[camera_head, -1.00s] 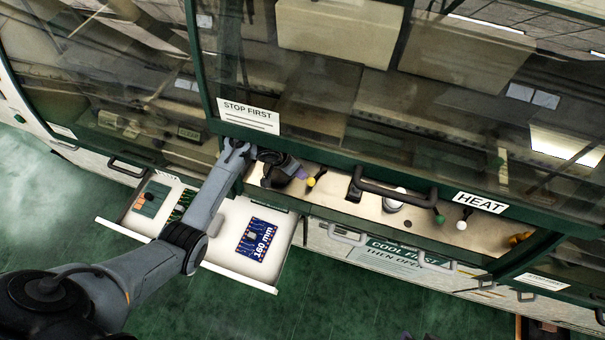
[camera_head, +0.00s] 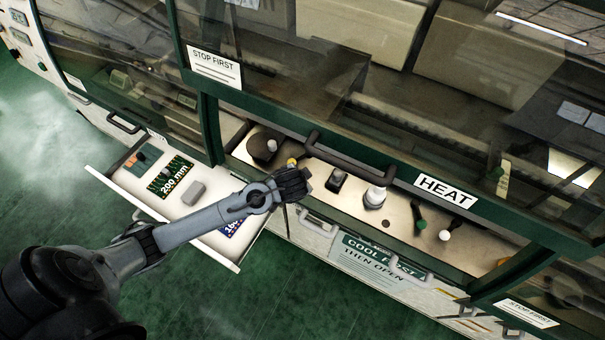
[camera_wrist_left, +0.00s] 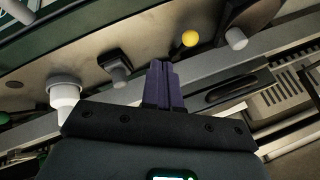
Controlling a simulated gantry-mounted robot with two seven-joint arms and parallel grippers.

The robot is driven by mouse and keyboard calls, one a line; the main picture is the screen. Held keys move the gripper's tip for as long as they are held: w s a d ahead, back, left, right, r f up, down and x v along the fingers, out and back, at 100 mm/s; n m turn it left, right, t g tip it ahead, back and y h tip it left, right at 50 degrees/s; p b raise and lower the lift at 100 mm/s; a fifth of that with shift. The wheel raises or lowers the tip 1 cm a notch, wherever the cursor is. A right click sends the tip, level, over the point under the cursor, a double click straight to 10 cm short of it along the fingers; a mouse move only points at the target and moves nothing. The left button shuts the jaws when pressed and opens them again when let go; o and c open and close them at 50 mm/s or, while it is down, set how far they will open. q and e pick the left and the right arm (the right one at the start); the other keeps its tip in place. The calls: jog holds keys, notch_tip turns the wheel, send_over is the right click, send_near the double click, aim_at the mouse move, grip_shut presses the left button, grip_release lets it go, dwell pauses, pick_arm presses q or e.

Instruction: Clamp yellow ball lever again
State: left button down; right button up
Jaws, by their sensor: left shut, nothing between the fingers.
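The yellow ball (camera_head: 292,162) of the lever shows in the head view at the left part of the pale panel, just beyond my left gripper (camera_head: 306,175). In the left wrist view the yellow ball (camera_wrist_left: 190,38) is ahead and slightly right of my gripper's purple fingers (camera_wrist_left: 160,68). The fingers are shut together and empty, with a visible gap between them and the ball. Most of the lever below the ball is hard to make out. My right gripper is not in view.
A dark handle bar (camera_head: 350,168) crosses above the panel. A white knob (camera_head: 375,196), a green-ended lever (camera_head: 421,224) and a white ball (camera_head: 444,235) stand to the right. An open white drawer (camera_head: 112,190) holds boards and a grey block (camera_head: 194,193). Dark green framing borders the panel opening.

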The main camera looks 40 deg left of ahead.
pick_arm(q)
send_near(299, 158)
jog(key=s+d+f, duration=0.1)
jog(key=d+f, duration=0.1)
jog(key=s+d+f, duration=0.1)
jog(key=f, duration=0.1)
jog(key=shift+s+d, duration=0.2)
jog(key=shift+d, duration=0.15)
jog(key=a, duration=0.1)
jog(key=w+a+f, duration=0.1)
jog(key=shift+w+a+p, duration=0.1)
jog(key=shift+a+p, duration=0.2)
jog(key=shift+w+a+f, duration=0.2)
jog(key=shift+w+a, duration=0.05)
jog(key=shift+a, duration=0.4)
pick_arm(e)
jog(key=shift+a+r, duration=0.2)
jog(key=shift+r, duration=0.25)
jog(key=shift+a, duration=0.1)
